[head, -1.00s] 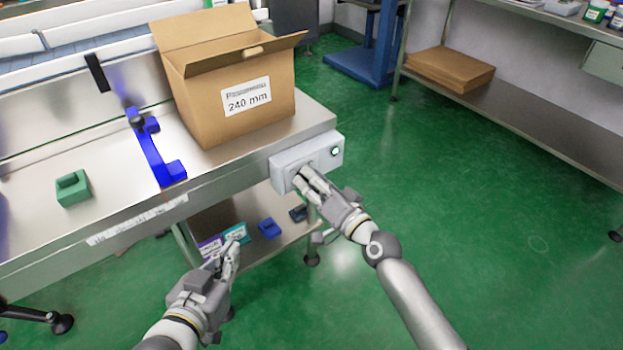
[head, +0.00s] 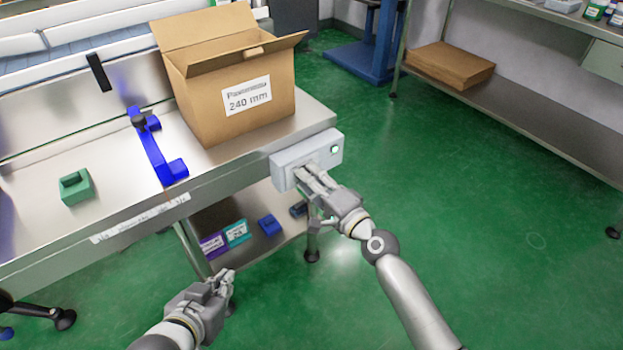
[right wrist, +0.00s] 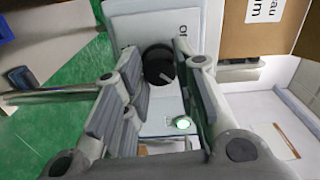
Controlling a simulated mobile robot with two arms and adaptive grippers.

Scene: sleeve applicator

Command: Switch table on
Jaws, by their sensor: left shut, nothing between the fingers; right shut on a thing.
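The grey control box (head: 290,158) is fixed to the table's (head: 225,172) right end. Its green lamp (head: 334,149) looks lit, and it also glows in the right wrist view (right wrist: 182,123). My right gripper (head: 302,175) is at the box front. In the right wrist view the black round knob (right wrist: 158,65) sits between its fingertips, and the gripper is shut on it. In the head view the fingers hide the knob. Part of a lettered label shows beside the knob. My left gripper (head: 228,280) is shut and empty, low in front of the table.
An open cardboard box (head: 205,105) marked 240 mm stands on the table above the control box. A blue bracket (head: 155,160) and a green block (head: 75,188) are on the tabletop. The lower shelf (head: 260,243) holds small coloured items. Green floor is free to the right.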

